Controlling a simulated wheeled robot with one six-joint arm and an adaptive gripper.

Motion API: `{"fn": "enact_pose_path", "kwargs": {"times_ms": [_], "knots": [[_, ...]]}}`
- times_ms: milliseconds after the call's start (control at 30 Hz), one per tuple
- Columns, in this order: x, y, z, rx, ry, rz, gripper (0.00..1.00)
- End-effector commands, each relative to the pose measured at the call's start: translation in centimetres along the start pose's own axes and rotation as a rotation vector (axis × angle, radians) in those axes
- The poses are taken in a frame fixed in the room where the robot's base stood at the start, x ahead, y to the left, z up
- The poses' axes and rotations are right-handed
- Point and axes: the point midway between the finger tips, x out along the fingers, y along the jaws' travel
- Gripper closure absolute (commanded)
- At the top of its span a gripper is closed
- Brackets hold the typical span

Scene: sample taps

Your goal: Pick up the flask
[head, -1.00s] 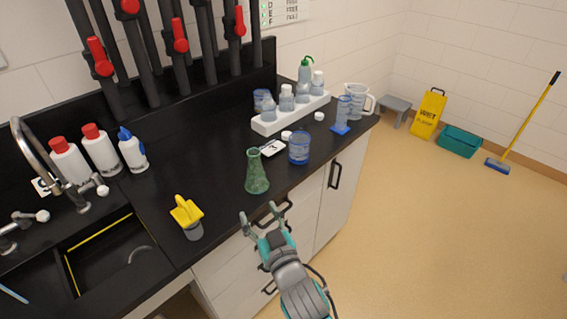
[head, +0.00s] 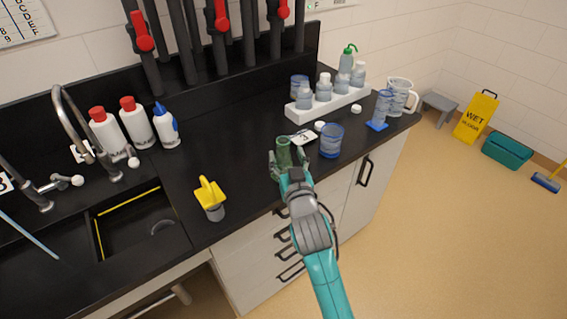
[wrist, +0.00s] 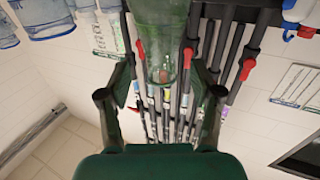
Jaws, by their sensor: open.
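The flask (head: 284,149) is green, clear and upright on the black counter near its front edge. Its neck shows in the head view; my gripper hides most of its body. My gripper (head: 288,163) is open, with its fingers low at the flask, one to each side. In the wrist view the flask (wrist: 160,40) is straight ahead, between and beyond the open fingers of my gripper (wrist: 162,90). I cannot tell whether either finger touches it.
A yellow-handled tool (head: 210,198) stands to the left, near the sink (head: 135,225). A white rack (head: 328,107) of bottles is behind. Counter left of the flask is clear.

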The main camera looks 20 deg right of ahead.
Motion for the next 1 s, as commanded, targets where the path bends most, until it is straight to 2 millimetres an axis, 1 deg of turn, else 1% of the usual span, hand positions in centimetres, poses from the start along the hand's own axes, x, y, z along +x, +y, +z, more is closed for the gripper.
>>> {"fn": "enact_pose_path", "kwargs": {"times_ms": [33,100,233,333,567,600,667,700,767,800,1000], "knots": [[0.8,0.0,-0.1,0.0,0.001,0.001,0.35],[1.9,-0.1,-0.1,0.0,0.001,0.001,0.35],[3.3,-0.1,-0.1,0.0,0.001,0.001,0.35],[3.8,-0.1,0.1,0.0,-0.001,0.001,0.35],[3.8,-0.1,0.0,0.0,-0.001,0.0,0.35],[3.8,-0.1,0.0,0.0,0.0,0.0,0.45],[3.8,-0.1,0.0,0.0,0.0,0.0,0.6],[3.8,-0.1,0.0,0.0,0.0,0.0,0.7],[3.8,-0.1,0.0,0.0,0.0,0.0,0.85],[3.8,-0.1,0.0,0.0,0.0,0.0,0.94],[3.8,-0.1,0.0,0.0,0.0,0.0,0.95]]}}
